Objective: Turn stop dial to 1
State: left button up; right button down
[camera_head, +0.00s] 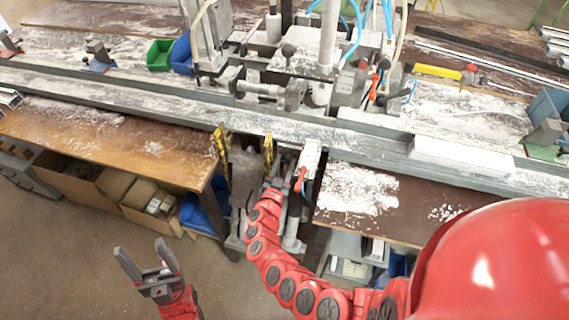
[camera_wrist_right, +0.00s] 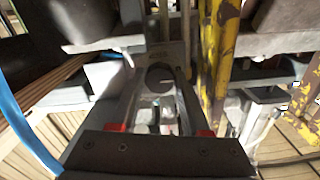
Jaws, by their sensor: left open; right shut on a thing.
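In the right wrist view, a round dark grey part (camera_wrist_right: 160,77) with a small light mark sits in a grey plate and looks like the stop dial; I cannot read any number on it. My right gripper (camera_wrist_right: 162,92) is shut on this part, its grey fingers on either side. In the head view my right arm reaches under the front edge of the bench, where the dial cannot be made out. My left gripper (camera_head: 142,250) is open and empty at the lower left, over the floor and well away from the bench.
Yellow worn posts (camera_head: 222,150) stand close to the right gripper, also in the right wrist view (camera_wrist_right: 213,60). The long metal rail (camera_head: 180,96) crosses above. A wooden bench top (camera_head: 110,145) is at left, with boxes beneath. Floor around the left gripper is clear.

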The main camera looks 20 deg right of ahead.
jog(key=shift+f+m+b, duration=0.2)
jog(key=shift+m+b, duration=0.3)
jog(key=shift+b, duration=0.3)
jog(key=m+b, duration=0.7)
jog(key=b, duration=0.2)
jog(key=shift+f+m, duration=0.15)
jog(key=shift+m, duration=0.15)
jog(key=shift+r+m+b, duration=0.15)
jog(key=shift+m+b, duration=0.65)
jog(key=shift+b, duration=0.1)
jog(key=shift+r+m+b, duration=0.15)
jog(key=shift+m+b, duration=0.65)
jog(key=shift+b, duration=0.1)
jog(key=c, duration=0.7)
grip_release()
jog(key=shift+o, duration=0.2)
